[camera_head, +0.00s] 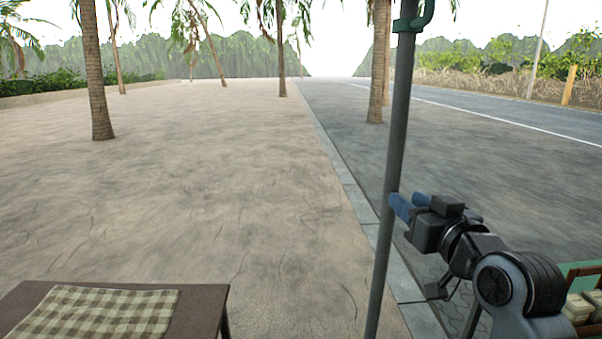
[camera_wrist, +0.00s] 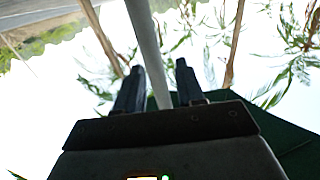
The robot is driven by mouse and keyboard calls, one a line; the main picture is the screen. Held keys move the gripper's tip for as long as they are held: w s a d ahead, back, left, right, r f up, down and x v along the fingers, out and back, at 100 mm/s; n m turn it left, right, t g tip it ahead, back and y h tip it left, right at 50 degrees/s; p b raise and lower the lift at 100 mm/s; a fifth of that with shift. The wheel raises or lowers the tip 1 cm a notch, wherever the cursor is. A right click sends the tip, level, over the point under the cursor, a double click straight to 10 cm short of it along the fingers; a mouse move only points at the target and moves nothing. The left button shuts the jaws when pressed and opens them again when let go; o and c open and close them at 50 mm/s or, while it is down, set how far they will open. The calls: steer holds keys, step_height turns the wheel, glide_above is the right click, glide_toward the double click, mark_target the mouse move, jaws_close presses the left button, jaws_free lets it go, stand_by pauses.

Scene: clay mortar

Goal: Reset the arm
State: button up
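My gripper (camera_head: 404,205) is raised at the right of the head view, on my bent arm, with its blue-looking fingers pointing left. The wrist view shows its two dark fingers (camera_wrist: 158,78) apart, with nothing held between them. A grey-green pole (camera_head: 391,170) stands close by the fingertips in the head view. In the wrist view the pole (camera_wrist: 147,45) runs through the gap as seen from the camera. I cannot tell whether the fingers touch it.
A dark table (camera_head: 210,305) with a checked cloth (camera_head: 95,312) is at lower left. A green-edged stand with small boxes (camera_head: 578,306) is at lower right, partly behind my arm. Sandy ground (camera_head: 200,190) ahead is open, with palm trunks (camera_head: 97,80) farther off.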

steer(key=s+f+m+g+h, duration=0.1)
steer(key=s+f+m+h, duration=0.15)
steer(key=s+f, duration=1.85)
steer(key=s+r+g, duration=0.1)
steer(key=s+r, duration=0.1)
steer(key=s, duration=1.2)
steer(key=s+r, duration=0.1)
steer(key=s, duration=1.4)
steer(key=shift+r+n+g, duration=0.4)
steer(key=shift+n, duration=0.05)
steer(key=shift+w+h, duration=0.1)
steer(key=shift+h, duration=0.15)
steer(key=shift+c, duration=0.5)
